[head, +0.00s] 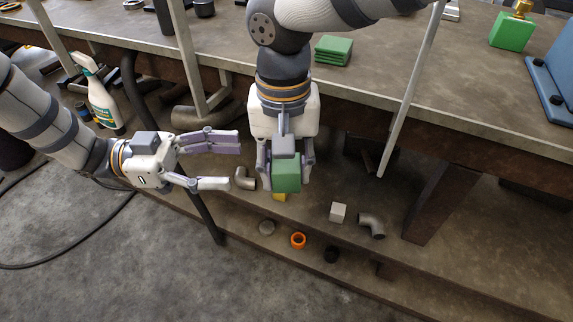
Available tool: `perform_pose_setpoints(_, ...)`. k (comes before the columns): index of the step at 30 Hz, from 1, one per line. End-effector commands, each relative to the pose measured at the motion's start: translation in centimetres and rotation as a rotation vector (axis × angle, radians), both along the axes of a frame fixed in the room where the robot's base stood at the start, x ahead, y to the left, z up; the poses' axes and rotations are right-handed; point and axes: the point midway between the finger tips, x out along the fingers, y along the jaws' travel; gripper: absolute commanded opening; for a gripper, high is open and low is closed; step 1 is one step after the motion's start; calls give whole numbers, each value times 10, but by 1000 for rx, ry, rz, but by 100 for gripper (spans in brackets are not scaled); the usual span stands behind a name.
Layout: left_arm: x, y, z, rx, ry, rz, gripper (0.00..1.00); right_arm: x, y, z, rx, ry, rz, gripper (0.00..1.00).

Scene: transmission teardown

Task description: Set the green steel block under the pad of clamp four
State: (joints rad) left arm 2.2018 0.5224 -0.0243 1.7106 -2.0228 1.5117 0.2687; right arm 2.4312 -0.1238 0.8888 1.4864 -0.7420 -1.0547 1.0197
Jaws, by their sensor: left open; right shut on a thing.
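My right gripper (284,166) points down in front of the bench edge. It is shut on a green block (287,178), with a finger on each side of it. The block hangs above the lower shelf, clear of the bench top. My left gripper (231,163) is open and empty to the left of the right gripper, its fingers pointing right toward it. A second green block (511,33) with a brass fitting on top stands at the far right of the bench top. I cannot make out clamp four or its pad in this view.
The bench top (420,65) carries folded green cloths (333,50) and a blue bracket (552,75) at right. Slanted grey posts (412,85) rise before the bench. The lower shelf holds a spray bottle (101,103), pipe elbows (372,226), an orange ring (298,240) and a pale cube (338,212).

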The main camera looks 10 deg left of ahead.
Motion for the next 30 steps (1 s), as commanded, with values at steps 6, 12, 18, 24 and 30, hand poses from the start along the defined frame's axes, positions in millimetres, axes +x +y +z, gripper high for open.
perform_pose_setpoints(6,0,19,-2,-1,7,14,60,0,0,2,1,-3,-1,0)
perform_pose_setpoints(12,23,-13,-65,70,243,328,60,0,0,1,1,-3,-1,0)
perform_pose_setpoints(18,-15,-12,-183,359,652,698,60,0,0,1,2,-3,0,0)
perform_pose_setpoints(24,-113,16,-257,698,993,900,60,1,0,2,2,-3,-1,0)
perform_pose_setpoints(30,-225,48,-279,1029,1264,1013,60,0,0,2,1,-3,0,0)
